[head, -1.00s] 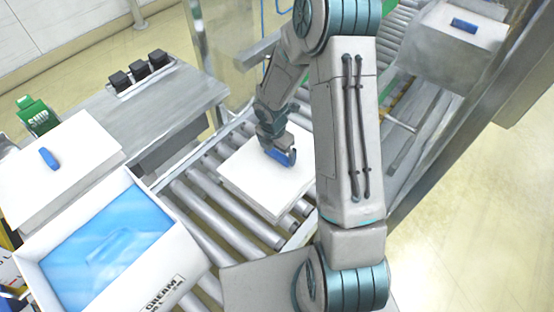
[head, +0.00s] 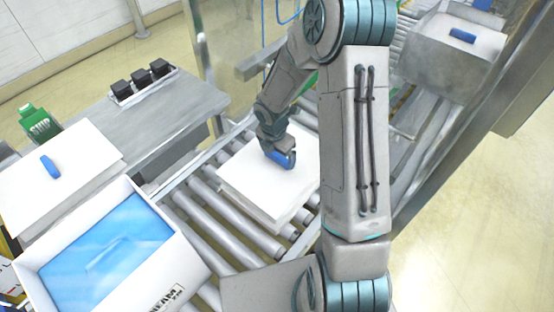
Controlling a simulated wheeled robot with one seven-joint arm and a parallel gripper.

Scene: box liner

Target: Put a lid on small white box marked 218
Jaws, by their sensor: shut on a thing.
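A white lid (head: 252,185) with a blue handle (head: 283,160) is at the centre, over the roller conveyor. My gripper (head: 284,159) is shut on that handle from above. More white edges show just beneath the lid's front, so it is over other white pieces; I cannot tell whether it touches them. An open white box (head: 190,270) with a blue liner (head: 105,250) stands in the lower left. The print on its front reads like a word ending in "EAM". I cannot read the number 218 on any box.
Another white lid (head: 85,165) with a blue handle lies at the left, behind the open box. A grey table (head: 170,110) with several black blocks is behind it. A grey-white box (head: 440,68) with a blue handle is at the upper right. Bare rollers (head: 215,225) lie between.

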